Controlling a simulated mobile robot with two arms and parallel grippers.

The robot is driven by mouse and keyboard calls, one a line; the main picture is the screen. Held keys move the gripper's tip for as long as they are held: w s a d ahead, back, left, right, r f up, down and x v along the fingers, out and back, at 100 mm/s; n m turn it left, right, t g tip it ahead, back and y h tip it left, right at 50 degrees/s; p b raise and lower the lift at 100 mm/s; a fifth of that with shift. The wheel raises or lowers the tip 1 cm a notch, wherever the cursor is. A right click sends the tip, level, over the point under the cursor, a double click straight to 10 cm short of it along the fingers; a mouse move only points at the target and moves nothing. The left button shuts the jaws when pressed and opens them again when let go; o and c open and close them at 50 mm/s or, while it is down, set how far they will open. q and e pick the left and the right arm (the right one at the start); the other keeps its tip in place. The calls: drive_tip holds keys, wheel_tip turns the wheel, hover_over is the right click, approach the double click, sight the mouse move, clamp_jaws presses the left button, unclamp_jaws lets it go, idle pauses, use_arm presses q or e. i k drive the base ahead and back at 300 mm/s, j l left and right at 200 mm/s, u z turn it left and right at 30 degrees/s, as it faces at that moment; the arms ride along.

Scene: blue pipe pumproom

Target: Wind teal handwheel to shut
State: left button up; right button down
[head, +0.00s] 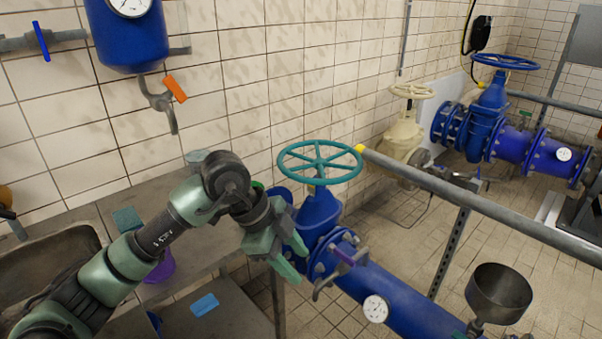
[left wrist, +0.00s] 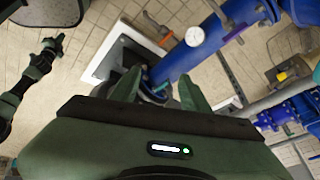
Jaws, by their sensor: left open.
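The teal handwheel (head: 319,163) is a spoked ring lying roughly level on top of a blue valve (head: 318,212) in the head view. My left gripper (head: 296,257) is open and empty, lower than the wheel and to its left, beside the blue valve. It does not touch the wheel. In the left wrist view my open left gripper (left wrist: 160,92) shows both fingers apart, with blue pipework beyond them.
A grey rail (head: 480,208) with a yellow end runs close to the wheel's right side. A cream handwheel (head: 411,91) and a blue handwheel (head: 506,62) stand farther back. A gauge (head: 376,309) and a funnel (head: 499,293) are at the lower right.

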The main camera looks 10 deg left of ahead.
sight(319, 163)
drive_tip(key=i+j, duration=0.2)
drive_tip(key=i, duration=0.25)
drive_tip(key=i+j, duration=0.15)
drive_tip(key=i, duration=0.3)
drive_tip(key=i+j, duration=0.2)
drive_tip(key=i, duration=0.2)
